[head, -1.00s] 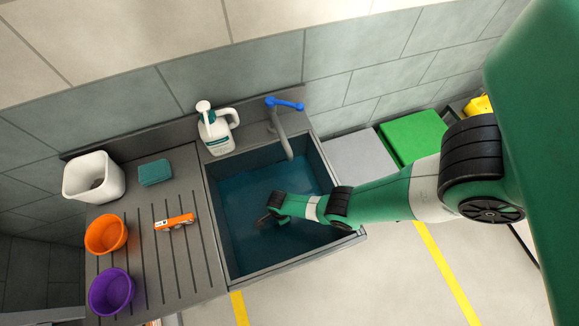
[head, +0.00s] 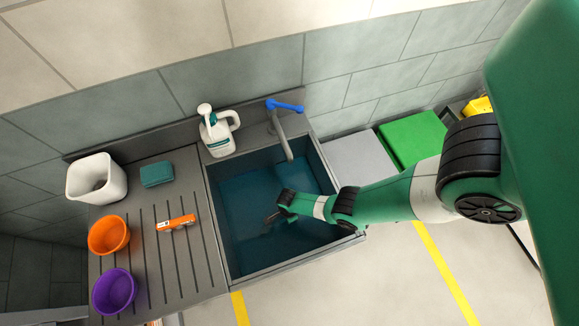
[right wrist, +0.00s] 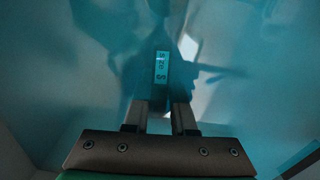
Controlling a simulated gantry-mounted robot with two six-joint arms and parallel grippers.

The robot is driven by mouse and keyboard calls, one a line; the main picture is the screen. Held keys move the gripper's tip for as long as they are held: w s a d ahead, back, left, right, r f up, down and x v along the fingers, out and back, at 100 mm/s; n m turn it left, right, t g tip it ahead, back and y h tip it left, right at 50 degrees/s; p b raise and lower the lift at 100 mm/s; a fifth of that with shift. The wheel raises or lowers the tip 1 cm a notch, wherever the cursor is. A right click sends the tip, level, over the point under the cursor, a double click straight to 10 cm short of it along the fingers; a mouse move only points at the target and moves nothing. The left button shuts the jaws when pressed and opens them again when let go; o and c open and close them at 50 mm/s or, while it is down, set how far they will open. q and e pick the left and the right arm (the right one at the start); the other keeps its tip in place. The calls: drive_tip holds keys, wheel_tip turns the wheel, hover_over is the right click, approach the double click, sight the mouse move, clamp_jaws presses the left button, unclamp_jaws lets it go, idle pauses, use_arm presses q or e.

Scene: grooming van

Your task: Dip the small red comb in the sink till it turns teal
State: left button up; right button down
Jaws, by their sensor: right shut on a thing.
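The sink (head: 222,243) holds dark teal water. My right gripper (head: 277,211) reaches down into the basin from the right and is shut on the small comb (head: 268,220). Only a small dark, greyish-teal part of the comb shows beside the gripper in the head view; no red shows on it now. In the right wrist view the comb (right wrist: 158,95) looks teal between the fingers (right wrist: 159,112), with a small label on it, and everything around is tinted teal. Its exact depth in the water is hard to tell. My left gripper is not in view.
An orange object with a white label (head: 176,223) lies on the ribbed drainboard (head: 203,275). An orange bowl (head: 108,235), purple bowl (head: 113,291), white bin (head: 97,178) and teal sponge (head: 157,174) stand left. A white jug (head: 217,133) and blue-handled tap (head: 284,128) stand behind the basin.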

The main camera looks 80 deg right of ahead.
sight(281, 221)
drive_tip(key=shift+w+a+b, duration=0.3)
drive_tip(key=shift+w+a, duration=0.1)
drive_tip(key=shift+w, duration=0.25)
drive_tip(key=shift+w+a+b, duration=0.3)
drive_tip(key=shift+w+a, duration=0.05)
drive_tip(key=shift+w, duration=0.3)
drive_tip(key=shift+s, duration=0.1)
drive_tip(key=shift+s+d+p, duration=0.3)
drive_tip(key=shift+s+d, duration=0.1)
drive_tip(key=shift+s, duration=0.2)
drive_tip(key=shift+s+d+p, duration=0.3)
drive_tip(key=shift+s+d, duration=0.05)
drive_tip(key=shift+s, duration=0.25)
drive_tip(key=shift+w+a, duration=0.1)
drive_tip(key=shift+w, duration=0.05)
drive_tip(key=shift+w+a+b, duration=0.3)
drive_tip(key=shift+w+a, duration=0.05)
drive_tip(key=shift+w, duration=0.25)
drive_tip(key=shift+w+a+b, duration=0.3)
drive_tip(key=shift+w, duration=0.3)
drive_tip(key=shift+s, duration=0.1)
